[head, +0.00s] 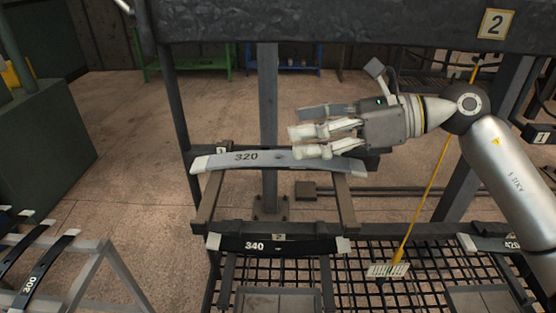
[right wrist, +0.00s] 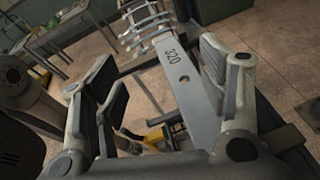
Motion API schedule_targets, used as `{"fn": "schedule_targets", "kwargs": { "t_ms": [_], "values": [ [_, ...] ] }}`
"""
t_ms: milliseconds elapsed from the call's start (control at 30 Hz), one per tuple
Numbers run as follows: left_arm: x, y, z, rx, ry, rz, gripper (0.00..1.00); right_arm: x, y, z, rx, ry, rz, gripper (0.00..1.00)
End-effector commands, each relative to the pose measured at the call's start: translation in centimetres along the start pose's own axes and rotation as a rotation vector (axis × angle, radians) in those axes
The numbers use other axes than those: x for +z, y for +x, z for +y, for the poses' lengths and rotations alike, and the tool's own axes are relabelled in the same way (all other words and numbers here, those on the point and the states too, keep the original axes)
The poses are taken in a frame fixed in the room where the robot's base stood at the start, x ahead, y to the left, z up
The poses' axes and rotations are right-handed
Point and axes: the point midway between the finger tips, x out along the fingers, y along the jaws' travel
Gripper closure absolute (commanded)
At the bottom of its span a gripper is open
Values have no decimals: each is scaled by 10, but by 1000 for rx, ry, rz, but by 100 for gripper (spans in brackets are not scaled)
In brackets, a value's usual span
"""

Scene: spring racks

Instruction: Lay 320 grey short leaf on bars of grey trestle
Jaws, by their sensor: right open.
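The grey short leaf marked 320 (head: 224,161) lies across two brown bars of the dark rack, its white ends sticking out past them. In the right wrist view the leaf (right wrist: 183,78) runs between my right gripper's fingers, closer to the right-hand finger. My right gripper (head: 308,140) is open at the leaf's right half; contact cannot be told. A light grey trestle frame (head: 118,275) stands at the lower left, cut off by the picture's edge, with dark leaves on it, one marked 200 (head: 30,284). My left gripper is not in view.
A black leaf marked 340 (head: 272,245) lies on a lower rack level. Another leaf marked 420 (head: 488,243) lies to its right. A dark beam with plate 2 (head: 495,24) crosses above. Floor at left is open.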

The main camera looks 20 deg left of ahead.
Motion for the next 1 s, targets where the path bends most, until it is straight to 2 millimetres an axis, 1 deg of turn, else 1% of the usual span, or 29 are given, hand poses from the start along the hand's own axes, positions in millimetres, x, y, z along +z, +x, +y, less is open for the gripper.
{"fn": "schedule_targets", "kwargs": {
  "t_ms": [33,100,200,267,333,467,600,767,900,1000],
  "values": [
    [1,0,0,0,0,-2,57,-4,-8,-6,-21,-45,91,33],
    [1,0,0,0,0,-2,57,-12,-17,-11,-37,-85,194,33],
    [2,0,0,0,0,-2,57,-19,-27,-17,-53,-114,283,33],
    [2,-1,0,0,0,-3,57,-21,-29,-18,-56,-122,310,33],
    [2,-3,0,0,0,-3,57,-23,-26,-19,-57,-125,324,33],
    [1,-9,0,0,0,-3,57,-28,-10,-19,-53,-124,324,33],
    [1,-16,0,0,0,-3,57,-34,12,-21,-54,-123,322,33],
    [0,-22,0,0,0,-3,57,-38,26,-21,-55,-124,321,33],
    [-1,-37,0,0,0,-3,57,-38,44,-21,-53,-123,320,33],
    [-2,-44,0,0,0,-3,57,-42,58,-21,-53,-123,321,33]
  ]
}}
